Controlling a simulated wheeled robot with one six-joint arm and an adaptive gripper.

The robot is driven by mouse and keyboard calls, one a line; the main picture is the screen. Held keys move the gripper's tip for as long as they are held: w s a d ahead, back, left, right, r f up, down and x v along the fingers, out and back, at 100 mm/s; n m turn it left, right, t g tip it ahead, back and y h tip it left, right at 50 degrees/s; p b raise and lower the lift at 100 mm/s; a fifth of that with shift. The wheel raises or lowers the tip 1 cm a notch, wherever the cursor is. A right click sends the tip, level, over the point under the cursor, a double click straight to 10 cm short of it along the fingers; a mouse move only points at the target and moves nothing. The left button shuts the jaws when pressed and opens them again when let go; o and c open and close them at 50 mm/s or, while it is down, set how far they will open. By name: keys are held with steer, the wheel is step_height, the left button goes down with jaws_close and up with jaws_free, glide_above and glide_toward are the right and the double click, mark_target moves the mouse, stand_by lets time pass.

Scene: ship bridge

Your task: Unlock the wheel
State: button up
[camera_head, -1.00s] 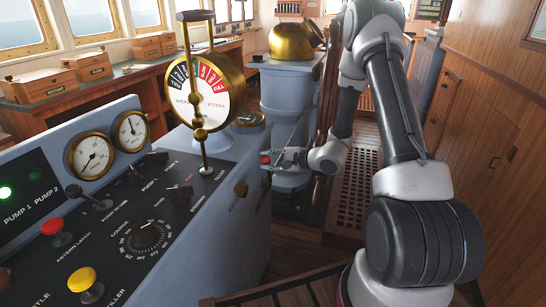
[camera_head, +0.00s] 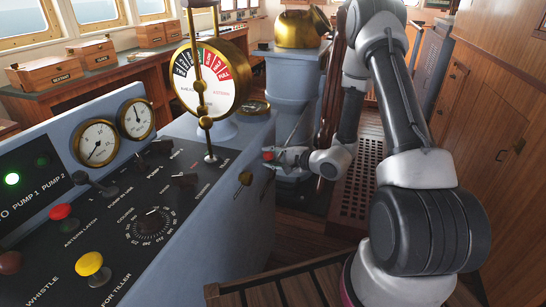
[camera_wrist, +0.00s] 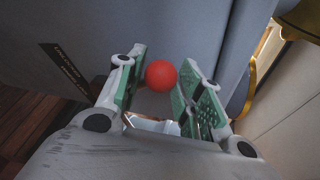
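A red ball knob (camera_wrist: 161,74) sits between the fingertips of my gripper (camera_wrist: 166,62) in the wrist view, close to the left finger, with a narrow gap to the right one. My gripper is open around it; contact cannot be told. In the head view the red knob (camera_head: 268,155) shows at the tip of my gripper (camera_head: 276,154), beside the blue-grey pedestal (camera_head: 293,90). The knob's stem is mostly hidden. A dark wooden upright (camera_head: 329,120) beside the pedestal may be the wheel seen edge-on, partly behind my arm.
A dark label plate (camera_wrist: 68,68), not readable, is on the blue-grey surface in the wrist view. The control console (camera_head: 190,225) with the brass telegraph (camera_head: 210,80) stands left of my arm. A slatted wooden grating (camera_head: 355,185) lies on the floor. Wooden cabinets (camera_head: 500,140) line the right.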

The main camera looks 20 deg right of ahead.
steer(key=o, duration=0.3)
steer(key=shift+s+a, duration=0.1)
steer(key=shift+a, duration=0.05)
steer(key=v, duration=1.2)
